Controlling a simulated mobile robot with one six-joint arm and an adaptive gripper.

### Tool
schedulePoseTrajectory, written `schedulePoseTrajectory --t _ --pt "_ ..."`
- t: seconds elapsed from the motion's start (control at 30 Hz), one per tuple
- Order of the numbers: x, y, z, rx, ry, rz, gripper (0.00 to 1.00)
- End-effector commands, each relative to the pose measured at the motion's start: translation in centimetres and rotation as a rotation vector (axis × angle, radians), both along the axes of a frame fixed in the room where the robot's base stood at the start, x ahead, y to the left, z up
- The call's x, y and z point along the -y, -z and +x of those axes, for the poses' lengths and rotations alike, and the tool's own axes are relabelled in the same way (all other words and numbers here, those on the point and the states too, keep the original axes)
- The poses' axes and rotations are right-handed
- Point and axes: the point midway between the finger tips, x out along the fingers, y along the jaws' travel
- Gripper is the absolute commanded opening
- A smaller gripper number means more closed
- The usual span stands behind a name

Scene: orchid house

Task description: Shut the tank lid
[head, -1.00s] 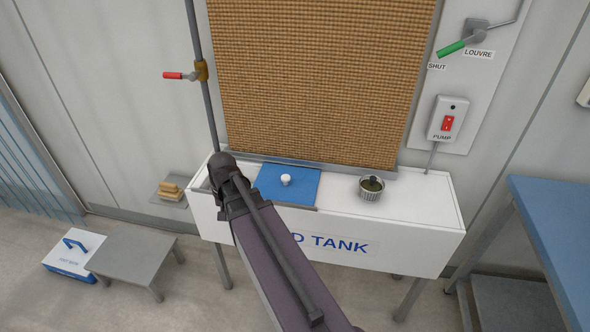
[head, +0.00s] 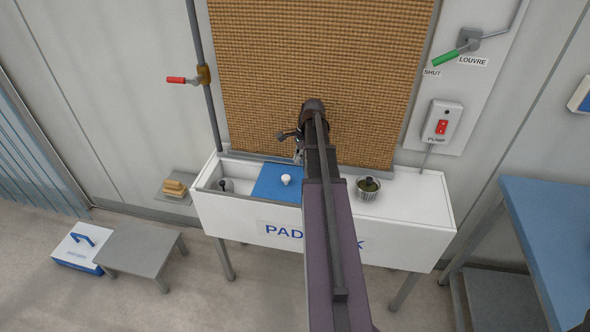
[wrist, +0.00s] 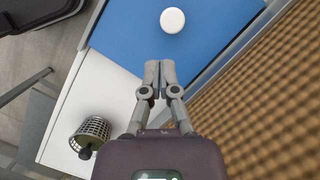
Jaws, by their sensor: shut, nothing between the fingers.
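The pad tank (head: 410,215) is a white trough on legs under the brown pad. Its blue lid (head: 265,182) with a white round knob (head: 286,180) lies on the top, right of an open gap (head: 237,188) at the tank's left end. A dark-topped object (head: 225,185) shows inside the gap. In the wrist view the blue lid (wrist: 135,30) and white knob (wrist: 172,20) are ahead of my gripper. My gripper (wrist: 152,66) is shut and empty, over the lid's right-hand edge. In the head view my arm hides part of the lid.
A metal mesh cup (head: 368,188) with dark contents stands on the white tank top to the right, also in the wrist view (wrist: 95,128). The brown pad (head: 260,80) rises close behind. A blue-topped bench (head: 555,225) is at right.

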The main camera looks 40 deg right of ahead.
Motion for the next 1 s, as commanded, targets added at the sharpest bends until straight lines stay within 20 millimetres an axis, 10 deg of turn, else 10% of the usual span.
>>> schedulePoseTrajectory --t 0.3,1.0 --pt "6.1 -1.6 -1.5 -0.024 0.223 0.050 0.00" --pt "6.3 -1.0 -1.7 -0.026 0.240 0.053 0.00"
